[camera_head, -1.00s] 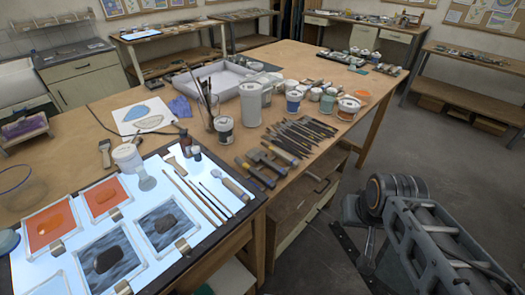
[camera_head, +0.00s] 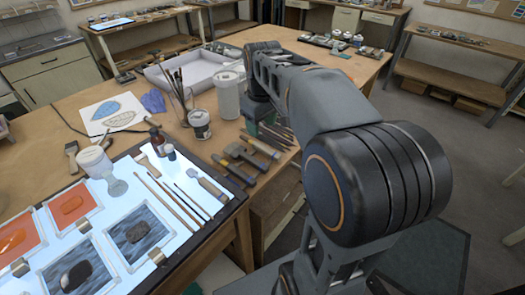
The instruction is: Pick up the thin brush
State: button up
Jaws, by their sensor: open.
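Several slender brushes lie side by side on the lit panel (camera_head: 128,192). The thin brush (camera_head: 191,200) appears to be the slimmest, between longer wooden-handled ones (camera_head: 167,201) and a wider flat brush (camera_head: 210,187). Nothing touches it. My arm reaches in from the right and bends down over the table. My gripper (camera_head: 259,118) is at its far end, above the row of dark tools and well up and right of the thin brush. It is open and looks empty, though its fingertips are small and partly unclear.
Upright brushes (camera_head: 178,90) rise from a glass. Framed glass panes (camera_head: 136,231) cover the panel's front.

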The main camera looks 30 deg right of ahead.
jog(key=w+d+n+g, duration=0.1)
jog(key=w+d, duration=0.2)
jog(key=w, duration=0.1)
send_over(264, 148)
notch_tip(264, 148, down, 7)
jog(key=shift+d+f+b, duration=0.1)
jog(key=shift+f+b, duration=0.05)
jog(key=shift+b, duration=0.2)
jog(key=shift+f, duration=2.9)
grip_shut()
